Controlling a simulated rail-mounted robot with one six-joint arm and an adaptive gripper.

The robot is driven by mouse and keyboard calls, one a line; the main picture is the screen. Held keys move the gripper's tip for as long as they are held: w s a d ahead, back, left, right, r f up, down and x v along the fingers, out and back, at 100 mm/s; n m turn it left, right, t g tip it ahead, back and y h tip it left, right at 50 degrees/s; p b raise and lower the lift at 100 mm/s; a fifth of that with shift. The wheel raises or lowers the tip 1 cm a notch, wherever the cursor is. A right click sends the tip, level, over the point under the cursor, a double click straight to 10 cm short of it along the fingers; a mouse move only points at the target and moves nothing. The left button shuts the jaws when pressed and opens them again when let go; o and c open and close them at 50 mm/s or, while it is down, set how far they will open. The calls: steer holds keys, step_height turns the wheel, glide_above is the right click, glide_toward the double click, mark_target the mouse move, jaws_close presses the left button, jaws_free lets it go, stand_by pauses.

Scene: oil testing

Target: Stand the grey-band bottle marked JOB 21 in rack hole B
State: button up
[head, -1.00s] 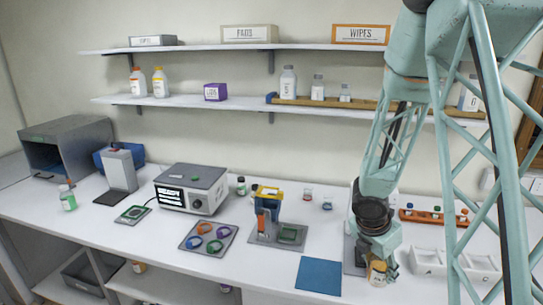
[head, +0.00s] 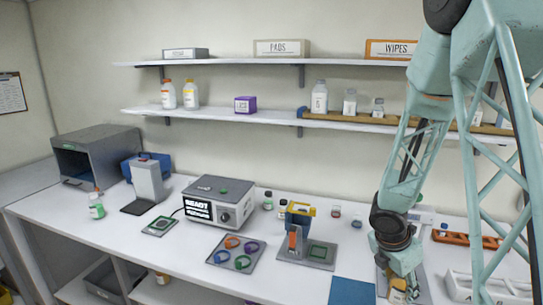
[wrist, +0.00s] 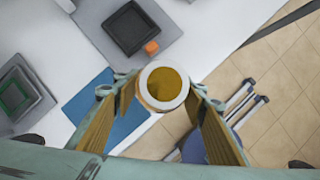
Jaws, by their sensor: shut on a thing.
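My gripper (wrist: 165,105) is shut on a small amber bottle (wrist: 165,84), seen from above as a pale ring around an amber centre. In the head view the bottle (head: 399,285) hangs below my gripper (head: 400,270), near the bench's front edge and right of the blue mat. Its band and any JOB 21 mark cannot be read. An orange rack (head: 465,239) holding several small items stands at the back right, partly behind my arm. No letter B can be read on it.
A blue mat (head: 352,291) lies at the front edge. A clamp stand (head: 318,257), a tray of coloured rings (head: 222,257) and a grey READY instrument (head: 238,190) stand to the left. A white holder (head: 460,284) is at the right. Tiled floor (wrist: 275,85) shows beyond the bench edge.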

steer(key=shift+w+d+m+g+h+b, duration=0.15)
steer(key=shift+w+d+m+g+b, duration=0.2)
steer(key=shift+w+m, duration=0.35)
steer(key=shift+w+d+m+g+h+b, duration=0.15)
steer(key=shift+w+d+m+g, duration=0.1)
steer(key=shift+w+d+m, duration=0.4)
steer(key=w+a+m+g+y+b, duration=0.2)
steer(key=w+a+m+b, duration=0.1)
steer(key=a+m, duration=0.7)
steer(key=w+a+f+m+g+y+b, duration=0.1)
steer(key=w+a+m+g+y+b, duration=0.1)
steer(key=a+m, duration=0.8)
steer(key=shift+w+a+g+y+b, duration=0.35)
steer(key=shift+w+g+b, duration=0.2)
steer(key=shift+w, duration=0.5)
steer(key=shift+f, duration=0.1)
